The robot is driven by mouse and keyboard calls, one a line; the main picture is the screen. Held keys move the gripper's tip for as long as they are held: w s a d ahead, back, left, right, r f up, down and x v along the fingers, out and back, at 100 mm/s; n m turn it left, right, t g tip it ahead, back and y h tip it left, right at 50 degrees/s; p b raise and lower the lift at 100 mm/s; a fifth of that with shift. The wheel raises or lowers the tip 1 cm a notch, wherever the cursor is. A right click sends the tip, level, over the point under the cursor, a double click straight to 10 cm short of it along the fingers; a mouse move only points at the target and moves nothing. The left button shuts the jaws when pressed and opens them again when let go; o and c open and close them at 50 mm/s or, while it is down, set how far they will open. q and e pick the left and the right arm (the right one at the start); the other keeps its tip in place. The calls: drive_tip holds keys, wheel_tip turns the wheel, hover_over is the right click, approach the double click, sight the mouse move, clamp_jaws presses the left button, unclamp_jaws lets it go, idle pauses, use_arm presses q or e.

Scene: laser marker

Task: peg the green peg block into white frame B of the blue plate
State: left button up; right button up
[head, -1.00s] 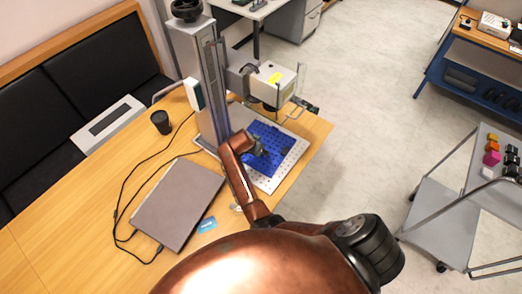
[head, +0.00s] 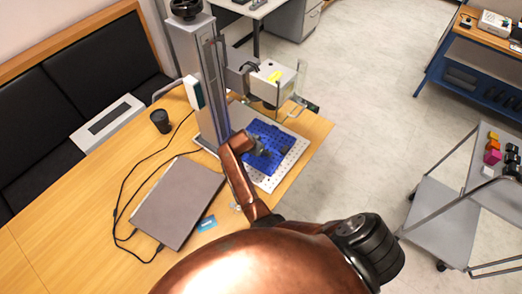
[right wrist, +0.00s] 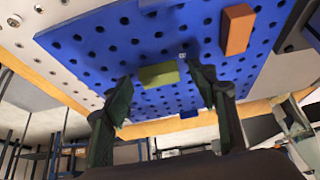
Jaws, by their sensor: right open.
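The blue plate (head: 270,135), full of holes, lies under the laser marker's head; it also shows in the right wrist view (right wrist: 110,45). A green peg block (right wrist: 158,76) sits at the plate in the right wrist view. My right gripper (right wrist: 159,82) is open, with one finger on each side of the green block and a small gap at both sides. In the head view my right gripper (head: 259,148) is small and dark over the plate. I cannot make out white frame B; a tiny pale mark shows beside the green block. My left gripper is not in view.
An orange-brown block (right wrist: 237,30) is on the plate, right of the green one. A white perforated board (head: 291,161) lies under the plate. The laser marker's column (head: 203,85) stands behind. A laptop (head: 178,203), cables and a black cup (head: 160,121) occupy the table's left.

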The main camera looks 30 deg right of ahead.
wheel_tip(320, 180, up, 10)
idle(0.7)
